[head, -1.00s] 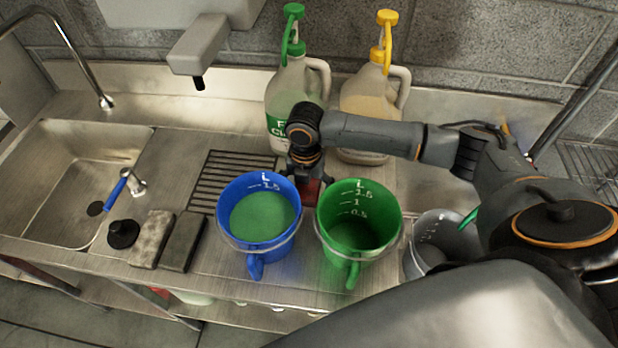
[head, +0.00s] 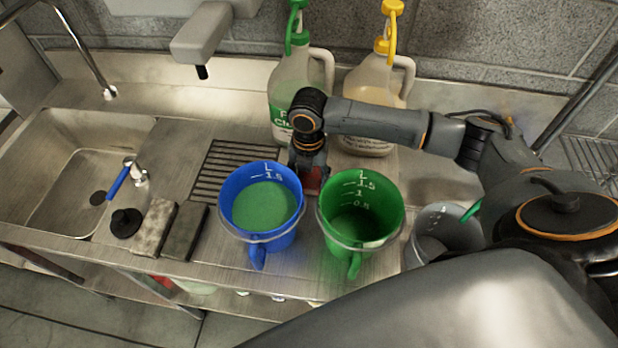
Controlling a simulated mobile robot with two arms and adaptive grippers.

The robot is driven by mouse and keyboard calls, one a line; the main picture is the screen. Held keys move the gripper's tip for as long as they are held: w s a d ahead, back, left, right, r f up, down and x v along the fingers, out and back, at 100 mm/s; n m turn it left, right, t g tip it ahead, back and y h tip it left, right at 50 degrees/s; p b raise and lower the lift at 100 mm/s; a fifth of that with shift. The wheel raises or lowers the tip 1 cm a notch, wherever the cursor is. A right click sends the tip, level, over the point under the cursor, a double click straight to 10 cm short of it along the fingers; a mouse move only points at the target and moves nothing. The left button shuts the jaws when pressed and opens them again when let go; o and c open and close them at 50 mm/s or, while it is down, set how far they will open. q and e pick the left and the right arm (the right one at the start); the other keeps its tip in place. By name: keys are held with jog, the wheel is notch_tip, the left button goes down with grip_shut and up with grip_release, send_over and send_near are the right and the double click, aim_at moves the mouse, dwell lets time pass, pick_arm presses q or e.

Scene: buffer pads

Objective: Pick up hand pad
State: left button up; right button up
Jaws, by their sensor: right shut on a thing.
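My right gripper (head: 308,168) reaches down behind the gap between the blue bucket and the green bucket. It is shut on a red pad (head: 313,181), of which only a small part shows. The pad's lower part is hidden by the buckets, so I cannot tell whether it touches the counter. A light grey pad (head: 154,228) and a dark grey pad (head: 185,232) lie side by side at the counter's front left. My left gripper is not in view.
The blue bucket (head: 232,215) holds green liquid. The green bucket (head: 385,205) and a grey bucket (head: 428,222) stand to its right. Two jugs (head: 290,85) (head: 365,100) stand behind. A sink (head: 60,165) and a black plug (head: 125,222) are at left.

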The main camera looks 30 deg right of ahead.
notch_tip(320, 180, up, 27)
jog(key=shift+b, duration=0.3)
dwell(1.4)
